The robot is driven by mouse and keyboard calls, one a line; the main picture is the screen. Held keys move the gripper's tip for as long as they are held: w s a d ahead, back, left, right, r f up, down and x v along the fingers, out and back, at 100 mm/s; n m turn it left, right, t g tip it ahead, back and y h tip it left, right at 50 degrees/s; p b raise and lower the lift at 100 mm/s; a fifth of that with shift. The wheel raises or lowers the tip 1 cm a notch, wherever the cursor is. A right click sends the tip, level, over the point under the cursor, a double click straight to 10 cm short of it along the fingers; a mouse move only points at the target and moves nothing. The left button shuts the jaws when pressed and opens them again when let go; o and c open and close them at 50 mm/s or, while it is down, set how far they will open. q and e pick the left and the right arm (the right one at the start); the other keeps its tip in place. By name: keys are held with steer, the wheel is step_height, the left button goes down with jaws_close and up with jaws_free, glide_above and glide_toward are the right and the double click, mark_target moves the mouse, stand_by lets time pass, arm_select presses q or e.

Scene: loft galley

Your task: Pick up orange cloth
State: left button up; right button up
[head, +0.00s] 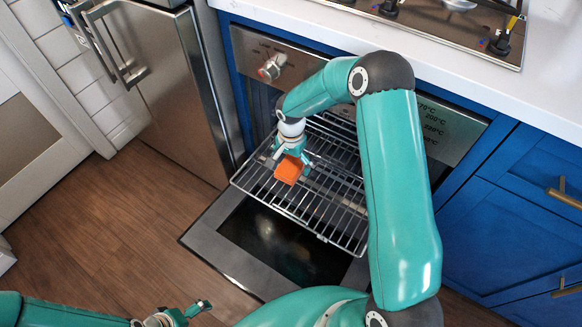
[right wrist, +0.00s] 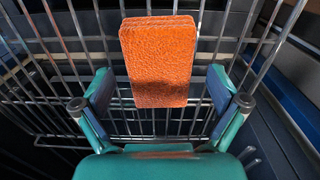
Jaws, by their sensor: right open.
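The orange cloth (head: 289,170) is a small folded block lying on the pulled-out wire oven rack (head: 325,222). In the right wrist view the cloth (right wrist: 159,58) is at top centre, over the rack bars. My right gripper (head: 293,159) is open right at the cloth, pointing down at the rack. In the right wrist view its two fingers stand apart on either side of the cloth's lower part, with gaps on both sides. The cloth is not gripped. My left gripper (head: 182,314) is at the bottom edge of the head view, away from the rack; its jaw state is unclear.
The oven door (head: 212,238) is folded down under the rack. A steel fridge (head: 168,85) stands to the left of the oven, and blue drawers (head: 540,185) to its right. A white counter with a gas hob (head: 440,30) is above. Wooden floor (head: 120,220) is clear at left.

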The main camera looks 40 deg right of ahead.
steer(key=shift+c, duration=0.3)
steer(key=c, duration=1.1)
steer(key=shift+r, duration=0.15)
